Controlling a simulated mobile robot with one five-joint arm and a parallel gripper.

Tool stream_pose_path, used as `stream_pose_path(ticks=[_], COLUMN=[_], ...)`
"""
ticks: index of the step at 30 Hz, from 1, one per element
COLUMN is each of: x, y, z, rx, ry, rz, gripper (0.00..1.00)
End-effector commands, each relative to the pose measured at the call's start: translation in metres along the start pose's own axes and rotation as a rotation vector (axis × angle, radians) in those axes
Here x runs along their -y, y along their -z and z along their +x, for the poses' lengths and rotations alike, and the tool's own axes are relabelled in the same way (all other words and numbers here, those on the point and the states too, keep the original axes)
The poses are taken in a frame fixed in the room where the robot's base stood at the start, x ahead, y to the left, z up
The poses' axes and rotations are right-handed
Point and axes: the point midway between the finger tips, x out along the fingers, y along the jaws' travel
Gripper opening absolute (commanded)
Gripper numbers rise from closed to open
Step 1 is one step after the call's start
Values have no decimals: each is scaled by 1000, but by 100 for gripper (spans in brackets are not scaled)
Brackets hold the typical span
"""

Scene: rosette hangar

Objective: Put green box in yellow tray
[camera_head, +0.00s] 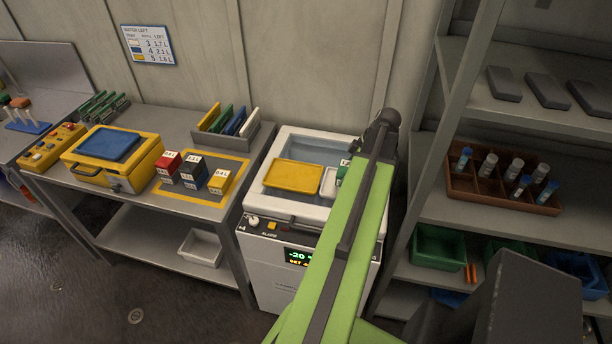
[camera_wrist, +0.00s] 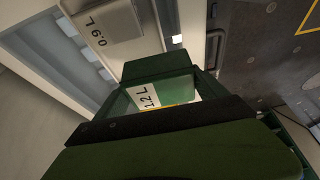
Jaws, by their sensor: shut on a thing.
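The green box (camera_wrist: 172,92), with a white label reading 1.2 L, is between the dark green fingers of my gripper (camera_wrist: 160,98) in the wrist view. My gripper is shut on it. In the head view a small part of the green box (camera_head: 342,172) shows at the left edge of my arm, which hides the rest of it and my gripper. The yellow tray (camera_head: 295,177) lies in the open top of the white freezer, left of the green box. I cannot tell whether the box is lifted clear.
A white box (camera_head: 328,182), labelled 0.9 L in the wrist view (camera_wrist: 105,30), stands between tray and green box. The freezer (camera_head: 270,224) has a raised rim. A grey shelf rack (camera_head: 505,118) stands close on the right, a workbench (camera_head: 140,205) on the left.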

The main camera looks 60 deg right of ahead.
Motion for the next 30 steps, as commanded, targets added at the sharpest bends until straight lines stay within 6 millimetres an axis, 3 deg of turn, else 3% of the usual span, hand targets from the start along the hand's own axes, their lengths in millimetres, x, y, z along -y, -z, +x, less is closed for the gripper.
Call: stream_pose_path(ticks=[5, 12, 15, 20, 27, 30], x=[5, 23, 24, 7, -32, -43], y=[13, 69, 75, 83, 115, 125], z=[5, 7, 12, 37, 93, 107], rx=[0, 0, 0, -1, -1, -1], ry=[8, 16, 16, 16, 17, 16], rz=[-19, -39, -39, -41, -43, -41], gripper=[35, 35, 35, 35, 35, 35])
